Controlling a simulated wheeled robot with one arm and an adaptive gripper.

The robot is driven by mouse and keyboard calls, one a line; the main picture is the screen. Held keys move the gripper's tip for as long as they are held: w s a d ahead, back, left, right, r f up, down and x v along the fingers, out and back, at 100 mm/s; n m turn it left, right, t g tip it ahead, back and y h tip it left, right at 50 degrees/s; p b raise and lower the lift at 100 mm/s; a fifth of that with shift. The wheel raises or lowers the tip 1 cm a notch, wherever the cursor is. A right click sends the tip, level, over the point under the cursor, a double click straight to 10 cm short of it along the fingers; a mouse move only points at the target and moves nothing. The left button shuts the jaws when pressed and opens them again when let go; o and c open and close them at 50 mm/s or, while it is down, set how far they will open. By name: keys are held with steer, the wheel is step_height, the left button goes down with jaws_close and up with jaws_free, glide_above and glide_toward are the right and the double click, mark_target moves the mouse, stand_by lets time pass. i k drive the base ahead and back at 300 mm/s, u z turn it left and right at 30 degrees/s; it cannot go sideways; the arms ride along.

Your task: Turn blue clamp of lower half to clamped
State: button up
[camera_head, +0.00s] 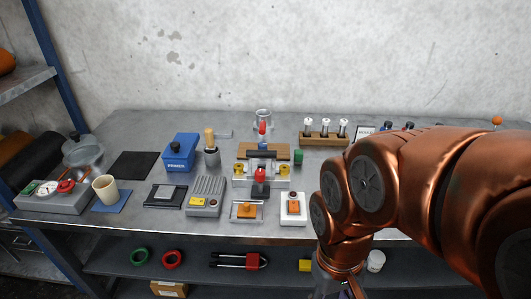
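A fixture (262,178) stands at the middle of the metal table. It has a pale base, a brown board at the back, yellow round parts at both sides and a green knob (298,157) at its right. A red-topped upright part (262,130) rises at its back, with a small blue part (263,146) below it. I cannot tell whether this is the blue clamp, or its position. My arm comes in from the right and bends down in front of the table. Only the upper end of my gripper (338,285) shows at the bottom edge; its fingers are hidden.
Left of the fixture are a blue box (180,152), a grey ribbed block (206,195), a cup (105,188) and a gauge box (55,196). A wooden vial rack (325,138) stands behind right. A white block (293,208) and small tray (247,212) sit in front.

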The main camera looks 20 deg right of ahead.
mark_target(263, 145)
steer(key=u, duration=0.15)
steer(key=k, duration=0.2)
steer(key=z, duration=0.8)
steer(key=i, duration=0.7)
steer(key=u, duration=1.7)
